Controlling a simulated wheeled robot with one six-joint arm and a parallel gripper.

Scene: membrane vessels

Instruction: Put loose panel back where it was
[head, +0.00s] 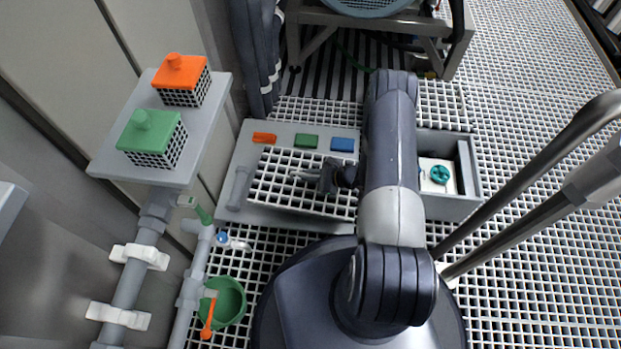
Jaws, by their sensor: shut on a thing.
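The loose panel, a white square grating (278,190), lies over a flat grey board (237,216) left of my arm, turned a little from the board's edges. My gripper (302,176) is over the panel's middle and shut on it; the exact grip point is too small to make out. Right of my arm is an open grey-rimmed recess (474,178) in the grating floor. Inside it is a white block with a teal round knob (440,174). My arm hides the recess's left part and the panel's right edge.
Orange (264,138), green (306,141) and blue (342,144) pieces lie along the board's far edge. Left stands a grey shelf (203,150) with two caged boxes, above pipes and a green bucket (230,300). Metal rails (520,210) cross at right.

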